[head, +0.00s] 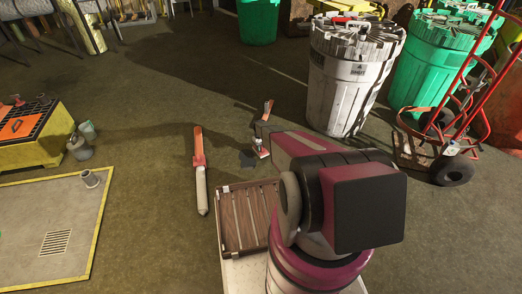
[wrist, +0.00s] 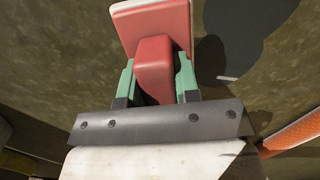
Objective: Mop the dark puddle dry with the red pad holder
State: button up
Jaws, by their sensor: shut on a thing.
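The red pad holder (wrist: 155,70) has a blocky red handle and a flat red plate with a pale edge at its far end. It also shows small in the head view (head: 262,148), partly behind my arm. My gripper (wrist: 155,85) has green fingers, shut on the handle from both sides. The dark puddle (head: 247,158) is a small dark patch on the floor just left of the pad holder. In the wrist view a dark patch (wrist: 238,25) lies right of the plate. I cannot tell whether the pad touches the floor.
An orange and grey tube-like tool (head: 200,170) lies left of the puddle. A brown slatted crate (head: 250,215) is nearer me. A small orange-topped item (head: 268,109) is beyond the pad holder. A white drum (head: 352,75) and a red hand truck (head: 455,130) stand at right.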

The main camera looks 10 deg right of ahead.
jog(key=shift+r, duration=2.2)
